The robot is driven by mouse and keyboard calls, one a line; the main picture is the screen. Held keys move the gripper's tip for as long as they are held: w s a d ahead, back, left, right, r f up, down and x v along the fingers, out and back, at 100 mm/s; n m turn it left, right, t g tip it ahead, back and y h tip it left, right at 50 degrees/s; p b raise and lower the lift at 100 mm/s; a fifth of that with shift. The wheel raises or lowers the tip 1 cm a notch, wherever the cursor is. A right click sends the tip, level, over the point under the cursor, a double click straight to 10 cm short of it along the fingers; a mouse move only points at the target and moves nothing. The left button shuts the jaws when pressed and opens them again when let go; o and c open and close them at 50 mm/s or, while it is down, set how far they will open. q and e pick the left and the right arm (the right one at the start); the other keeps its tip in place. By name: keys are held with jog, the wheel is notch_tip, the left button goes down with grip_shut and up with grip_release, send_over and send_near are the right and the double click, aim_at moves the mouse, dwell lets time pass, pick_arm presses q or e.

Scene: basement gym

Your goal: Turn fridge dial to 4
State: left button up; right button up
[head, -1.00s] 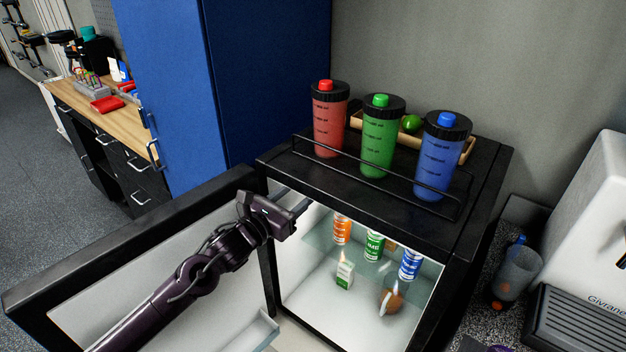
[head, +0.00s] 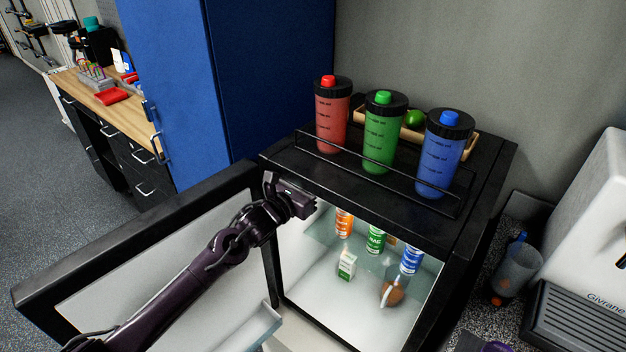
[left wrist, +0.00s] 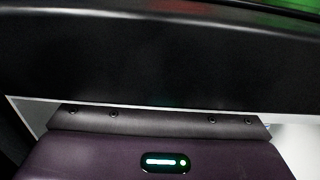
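The small black fridge (head: 392,206) stands with its door (head: 140,240) swung open to the left. Its lit white inside shows. I cannot see the dial or any numbers in either view. My left gripper (head: 298,203) is at the upper left of the opening, just under the front edge of the fridge top. Its fingers are hidden, so I cannot tell open from shut. In the left wrist view, the gripper body (left wrist: 160,150) lies below a wide black panel (left wrist: 160,55), which covers the fingers. My right gripper is not in view.
Red (head: 332,115), green (head: 384,132) and blue (head: 443,155) bottles stand behind a wire rail on the fridge top. Cans, a small carton (head: 347,265) and a brown round item (head: 392,292) are inside. A blue cabinet (head: 180,90) stands behind; a white machine (head: 595,230) is right.

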pick_arm(q)
jog(key=shift+c, duration=1.1)
jog(key=shift+f+m+b, duration=0.2)
jog(key=shift+m+b, duration=0.4)
jog(key=shift+b, duration=0.6)
jog(key=shift+r, duration=0.15)
jog(key=o, duration=0.9)
jog(key=shift+o, duration=0.2)
jog(key=shift+s, duration=0.1)
jog(key=b+v, duration=0.2)
jog(key=v, duration=0.6)
jog(key=shift+r, duration=0.1)
